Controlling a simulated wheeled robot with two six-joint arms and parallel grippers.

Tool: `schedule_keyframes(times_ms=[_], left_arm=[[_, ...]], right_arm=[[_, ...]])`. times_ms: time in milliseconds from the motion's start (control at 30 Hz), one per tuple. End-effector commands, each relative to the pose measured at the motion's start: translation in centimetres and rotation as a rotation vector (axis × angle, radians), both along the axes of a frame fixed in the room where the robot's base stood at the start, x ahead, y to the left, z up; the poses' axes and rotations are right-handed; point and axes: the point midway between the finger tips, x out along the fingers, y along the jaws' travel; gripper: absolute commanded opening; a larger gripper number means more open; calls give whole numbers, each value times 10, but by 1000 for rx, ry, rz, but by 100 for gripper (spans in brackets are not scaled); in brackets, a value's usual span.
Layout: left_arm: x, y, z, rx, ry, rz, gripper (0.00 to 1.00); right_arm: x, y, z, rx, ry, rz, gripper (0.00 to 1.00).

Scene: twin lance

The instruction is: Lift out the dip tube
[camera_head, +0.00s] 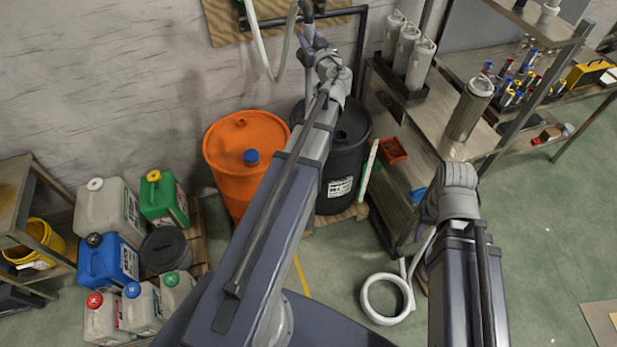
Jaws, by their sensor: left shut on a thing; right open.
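A dip tube (308,82) stands upright at the black drum (352,135), in front of the wall. Its lower end and the drum's opening are hidden behind my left arm. My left gripper (309,42) is at the tube's upper part, high above the drum, and is shut on it; its fingers are small and partly hidden by the wrist. A pale hose (262,42) hangs in a loop beside the tube's top. My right gripper (427,208) is open, low beside the shelf unit, mostly hidden by its own wrist, with nothing visible in it.
An orange drum (232,160) with a blue cap stands left of the black drum. Several jerrycans (110,262) crowd the lower left. A metal shelf (425,130) bearing grey canisters (418,65) stands right of the drum. A coiled white hose (365,298) lies on the floor. Floor at far right is mostly clear.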

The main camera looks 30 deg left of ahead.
Motion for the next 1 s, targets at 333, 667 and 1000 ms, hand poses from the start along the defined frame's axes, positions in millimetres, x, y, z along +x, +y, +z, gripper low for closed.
schedule_keyframes(times_ms=[333, 667, 1000], left_arm=[[0, 0, 38, 1, 0, 0, 0], [0, 0, 69, 1, 0, 0, 0], [0, 0, 100, 1, 0, 0, 0]], right_arm=[[0, 0, 38, 1, 0, -6, 50], [0, 0, 69, 1, 1, -6, 50], [-1, 0, 100, 1, 3, -3, 50]])
